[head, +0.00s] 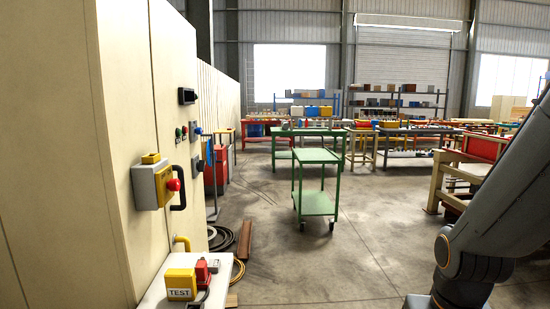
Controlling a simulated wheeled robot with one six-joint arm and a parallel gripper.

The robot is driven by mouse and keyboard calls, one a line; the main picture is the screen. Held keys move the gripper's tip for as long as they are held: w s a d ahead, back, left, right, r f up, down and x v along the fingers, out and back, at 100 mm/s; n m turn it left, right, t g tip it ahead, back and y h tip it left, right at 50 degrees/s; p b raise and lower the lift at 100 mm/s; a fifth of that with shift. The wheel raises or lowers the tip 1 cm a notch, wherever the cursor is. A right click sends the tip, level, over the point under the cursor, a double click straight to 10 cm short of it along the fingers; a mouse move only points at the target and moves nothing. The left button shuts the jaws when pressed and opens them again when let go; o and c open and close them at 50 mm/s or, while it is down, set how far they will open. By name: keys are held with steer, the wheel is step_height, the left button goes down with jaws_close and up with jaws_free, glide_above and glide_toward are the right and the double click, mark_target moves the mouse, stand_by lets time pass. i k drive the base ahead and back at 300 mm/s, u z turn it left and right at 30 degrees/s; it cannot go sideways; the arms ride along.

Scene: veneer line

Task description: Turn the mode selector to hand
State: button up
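The cream cabinet (121,120) stands close on the left, seen at a steep slant. On its side face are a small green button (178,133), a red button (185,131) and a dark knob (193,129), with a blue part (198,131) just beyond. The dark knob may be the mode selector, but it is too small to read its position or any label. My arm (500,205) fills the right edge, well apart from the cabinet. My gripper is out of view.
A grey-and-yellow box with a red emergency-stop button (173,184) juts from the cabinet, beside a black handle (180,188). A white ledge (158,295) below holds a yellow TEST block (181,284).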

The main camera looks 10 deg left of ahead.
mark_target(201, 166)
steer(key=z, duration=0.25)
steer(key=i, duration=1.65)
steer(key=u, duration=0.6)
steer(key=i, duration=0.8)
steer(key=u, duration=1.45)
steer(key=i, duration=0.5)
steer(key=u, duration=0.45)
